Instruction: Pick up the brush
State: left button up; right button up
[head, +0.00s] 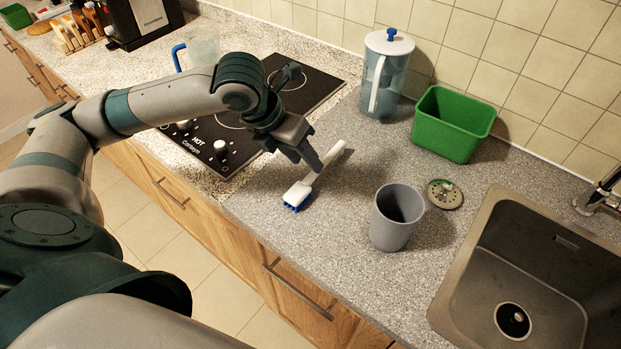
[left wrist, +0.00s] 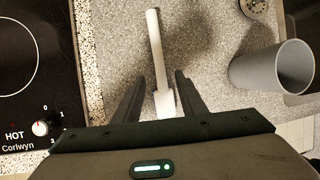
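The brush is white with blue bristles (head: 299,195) and lies on the grey speckled counter, its handle pointing away toward the wall. It also shows in the left wrist view (left wrist: 157,60), where its handle runs up between the fingers and its head is partly hidden by my gripper. My left gripper (head: 312,160) is above the brush. In the left wrist view its two fingers (left wrist: 152,88) are spread apart, one on each side of the brush, with nothing held. Whether the fingertips are down at the brush's height is hard to tell. My right gripper is not in view.
A grey cup (head: 394,220) stands right of the brush, beside a round drain strainer (head: 445,194). A green bin (head: 450,125) and a water pitcher (head: 384,75) stand by the wall. The stove (head: 225,150) is left; the sink (head: 480,265) is right.

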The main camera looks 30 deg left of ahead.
aim_at(312, 172)
pick_arm(q)
jog(key=shift+p+x, duration=0.65)
jog(key=shift+x, duration=1.85)
jog(key=shift+c, duration=0.7)
grip_shut()
